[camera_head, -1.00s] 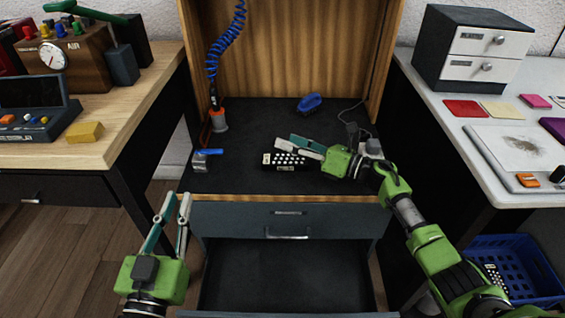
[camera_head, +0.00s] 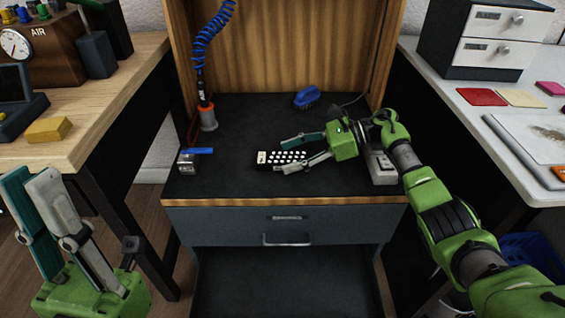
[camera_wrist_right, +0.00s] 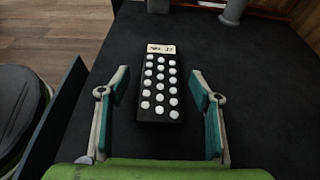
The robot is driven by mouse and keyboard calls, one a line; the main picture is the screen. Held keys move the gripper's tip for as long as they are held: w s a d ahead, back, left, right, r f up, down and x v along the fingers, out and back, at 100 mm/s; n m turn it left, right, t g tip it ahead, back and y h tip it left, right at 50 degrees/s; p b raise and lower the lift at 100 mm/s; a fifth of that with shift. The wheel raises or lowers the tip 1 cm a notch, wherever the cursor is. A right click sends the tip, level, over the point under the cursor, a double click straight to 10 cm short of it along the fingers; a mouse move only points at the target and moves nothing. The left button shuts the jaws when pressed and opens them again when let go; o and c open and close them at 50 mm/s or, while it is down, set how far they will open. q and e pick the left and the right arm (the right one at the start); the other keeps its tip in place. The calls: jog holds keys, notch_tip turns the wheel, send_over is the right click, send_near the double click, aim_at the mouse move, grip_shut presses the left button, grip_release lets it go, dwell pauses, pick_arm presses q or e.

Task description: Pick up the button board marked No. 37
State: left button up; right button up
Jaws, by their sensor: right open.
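The button board (camera_head: 283,158) is a black strip with rows of white round buttons and a pale label at one end. It lies flat on the dark worktop. In the right wrist view the board (camera_wrist_right: 160,92) lies lengthwise between the fingers, its label at the far end; the label's print is small and blurred. My right gripper (camera_head: 285,156) is open, with one finger along each long side of the board and a gap on both sides. My left gripper (camera_head: 27,174) is open and empty at the lower left, away from the worktop.
A blue brush (camera_head: 307,97) lies behind the board. A grey block with a blue handle (camera_head: 193,160) stands to its left, near a coiled blue hose (camera_head: 205,45). Below the worktop is a drawer front (camera_head: 290,228). Side tables flank the worktop.

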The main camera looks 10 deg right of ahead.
jog(key=shift+x, duration=1.4)
jog(key=shift+r, duration=0.1)
jog(key=c, duration=1.3)
jog(key=shift+c, duration=0.2)
